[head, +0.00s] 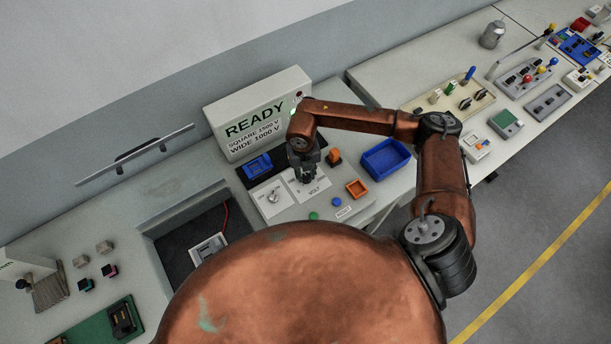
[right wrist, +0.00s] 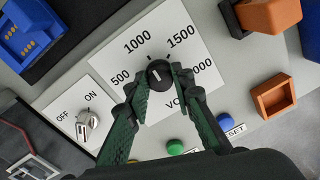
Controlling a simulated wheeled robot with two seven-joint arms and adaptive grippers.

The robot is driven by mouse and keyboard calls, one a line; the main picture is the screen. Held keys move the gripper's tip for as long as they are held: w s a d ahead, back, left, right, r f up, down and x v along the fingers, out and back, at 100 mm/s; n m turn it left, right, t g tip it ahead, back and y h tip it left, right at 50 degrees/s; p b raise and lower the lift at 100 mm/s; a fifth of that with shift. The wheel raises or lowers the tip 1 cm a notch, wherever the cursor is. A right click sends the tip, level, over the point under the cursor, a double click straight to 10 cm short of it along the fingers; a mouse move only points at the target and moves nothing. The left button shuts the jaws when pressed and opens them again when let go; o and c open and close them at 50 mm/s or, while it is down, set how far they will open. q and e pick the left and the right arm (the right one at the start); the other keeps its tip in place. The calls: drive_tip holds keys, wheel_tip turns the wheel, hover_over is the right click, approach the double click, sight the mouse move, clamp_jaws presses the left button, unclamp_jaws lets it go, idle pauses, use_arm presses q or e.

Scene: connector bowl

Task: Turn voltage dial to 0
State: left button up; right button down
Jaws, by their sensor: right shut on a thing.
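The black voltage dial (right wrist: 159,75) is on a white plate labelled VOLT, with marks 500, 1000, 1500 and a partly covered 2000. Its white pointer line points roughly up in the right wrist view, toward the gap between 1000 and 1500. No 0 mark is visible. My right gripper (right wrist: 154,80) is shut on the dial, with a green finger on each side. In the head view the right gripper (head: 308,177) is over the white volt plate (head: 324,184) and hides the dial. My left gripper is not in view.
An ON/OFF knob (right wrist: 87,125) is left of the dial. Green (right wrist: 175,147) and blue (right wrist: 202,143) buttons are close to the fingers. A READY display box (head: 258,117) stands behind. A blue bin (head: 385,158) and an orange tray (head: 356,188) are to the right.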

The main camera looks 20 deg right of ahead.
drive_tip(key=n+b, duration=0.5)
drive_tip(key=n, duration=0.1)
drive_tip(key=shift+f+n, duration=0.15)
drive_tip(key=shift+n, duration=0.15)
drive_tip(key=n+b, duration=0.5)
drive_tip(key=n, duration=0.1)
drive_tip(key=shift+t, duration=0.3)
drive_tip(key=n+b, duration=0.5)
drive_tip(key=n, duration=0.1)
drive_tip(key=shift+s+n+y, duration=0.1)
drive_tip(key=shift+n+y, duration=0.2)
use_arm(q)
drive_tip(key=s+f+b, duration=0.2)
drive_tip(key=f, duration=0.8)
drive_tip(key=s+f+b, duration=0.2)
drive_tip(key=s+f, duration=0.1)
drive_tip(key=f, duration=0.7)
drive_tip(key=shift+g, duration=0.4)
use_arm(e)
drive_tip(key=n, duration=0.5)
drive_tip(key=shift+n, duration=0.3)
drive_tip(key=shift+r, duration=0.2)
drive_tip(key=c, duration=1.7)
unclamp_jaws()
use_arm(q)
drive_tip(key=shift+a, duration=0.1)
